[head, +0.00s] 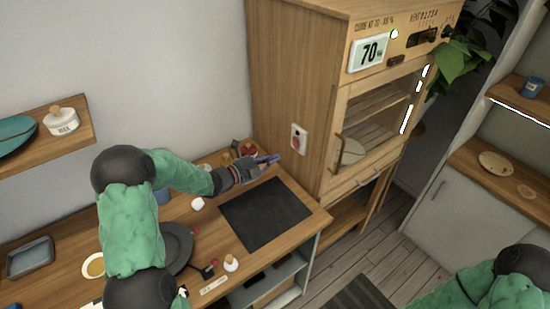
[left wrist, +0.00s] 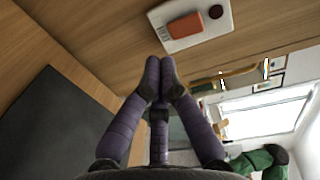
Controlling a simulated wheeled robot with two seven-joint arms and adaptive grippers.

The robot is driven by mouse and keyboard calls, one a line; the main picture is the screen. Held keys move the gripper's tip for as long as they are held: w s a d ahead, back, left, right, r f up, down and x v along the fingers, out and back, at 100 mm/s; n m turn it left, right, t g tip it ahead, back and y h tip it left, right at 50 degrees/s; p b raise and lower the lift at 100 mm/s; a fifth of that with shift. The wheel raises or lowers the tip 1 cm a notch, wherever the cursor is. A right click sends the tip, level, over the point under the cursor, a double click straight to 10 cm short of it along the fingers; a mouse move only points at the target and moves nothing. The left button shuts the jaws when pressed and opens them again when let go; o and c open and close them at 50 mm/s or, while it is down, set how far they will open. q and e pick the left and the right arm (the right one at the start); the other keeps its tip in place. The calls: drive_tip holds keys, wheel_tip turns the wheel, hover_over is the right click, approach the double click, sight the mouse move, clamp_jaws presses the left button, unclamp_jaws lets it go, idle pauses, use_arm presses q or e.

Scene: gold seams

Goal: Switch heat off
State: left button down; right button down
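A white switch plate (head: 299,139) with an orange-red rocker is fixed to the side of the tall wooden cabinet (head: 290,70). In the left wrist view the orange-red rocker (left wrist: 187,27) and a dark round spot show on the plate (left wrist: 170,42), just beyond my fingertips. My left gripper (head: 274,158) is a little left of and below the plate, apart from it. Its purple fingers (left wrist: 161,90) come together at the tips, with nothing between them. My right gripper is outside both views; only part of the right arm shows at the lower right of the head view.
A dark square panel (head: 265,213) lies in the worktop below my left gripper. Small jars (head: 247,149) stand behind the gripper against the wall. Open floor lies right of the worktop.

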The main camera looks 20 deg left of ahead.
use_arm(q)
drive_tip(key=s+a+f, duration=0.1)
drive_tip(key=s+a, duration=0.2)
drive_tip(key=s, duration=0.3)
drive_tip(key=shift+s+a+f+p, duration=0.15)
drive_tip(key=shift+s+a+p, duration=0.15)
drive_tip(key=shift+a+p, duration=0.05)
